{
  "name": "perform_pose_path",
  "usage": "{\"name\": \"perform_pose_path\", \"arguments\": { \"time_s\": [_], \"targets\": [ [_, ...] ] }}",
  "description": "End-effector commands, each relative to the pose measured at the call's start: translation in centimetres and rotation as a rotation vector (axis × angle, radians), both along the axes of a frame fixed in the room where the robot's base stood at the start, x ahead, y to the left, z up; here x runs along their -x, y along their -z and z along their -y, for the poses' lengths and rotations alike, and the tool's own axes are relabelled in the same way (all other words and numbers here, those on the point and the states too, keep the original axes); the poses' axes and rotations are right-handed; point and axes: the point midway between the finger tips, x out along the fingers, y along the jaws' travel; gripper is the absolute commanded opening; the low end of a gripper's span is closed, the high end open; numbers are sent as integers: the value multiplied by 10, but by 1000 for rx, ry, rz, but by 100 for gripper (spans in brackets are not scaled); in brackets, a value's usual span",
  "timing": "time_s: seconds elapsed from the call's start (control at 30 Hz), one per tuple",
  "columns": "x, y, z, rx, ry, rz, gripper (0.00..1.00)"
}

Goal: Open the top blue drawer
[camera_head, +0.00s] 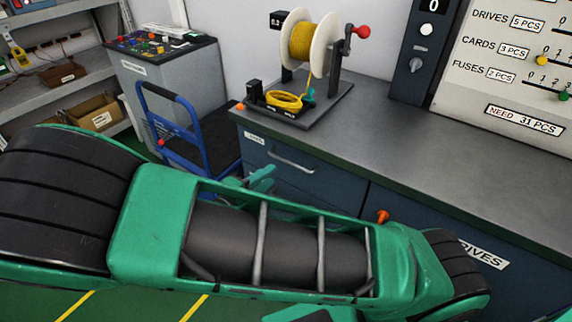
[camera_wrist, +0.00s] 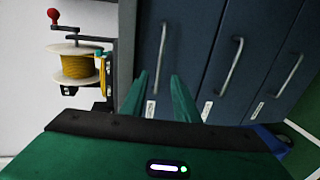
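The top blue drawer (camera_head: 268,148) is in the dark blue cabinet under the grey counter, with a silver bar handle (camera_head: 292,161). It looks flush with the cabinet. In the wrist view, turned sideways, it is the leftmost drawer front (camera_wrist: 182,40), with its handle (camera_wrist: 161,45) upright in the picture. My gripper (camera_wrist: 159,75) is open, with two green fingers pointing at this front. The handle appears in the gap between the fingers; I cannot tell whether they touch it. In the head view my gripper (camera_head: 262,178) is just left of the handle, partly hidden by my arm.
Two more drawers with handles (camera_wrist: 229,67) (camera_wrist: 289,75) are beside the top one in the wrist view. A yellow wire spool (camera_head: 308,40) stands on the counter (camera_head: 400,140). A blue cart (camera_head: 190,125) stands close to the cabinet's left side.

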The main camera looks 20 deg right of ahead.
Motion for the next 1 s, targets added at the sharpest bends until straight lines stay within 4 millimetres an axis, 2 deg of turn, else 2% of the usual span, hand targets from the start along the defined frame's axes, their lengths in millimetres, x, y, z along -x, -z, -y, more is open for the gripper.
{"name": "perform_pose_path", "arguments": {
  "time_s": [0.3,0.5,0.7,0.97,1.0],
  "targets": [
    [-31,12,46,0,5,-2,28],
    [-47,17,66,-2,4,-2,28],
    [-53,19,75,-1,2,-1,28],
    [-53,19,75,-2,2,-2,28],
    [-53,19,75,-2,2,-2,21]
  ]
}}
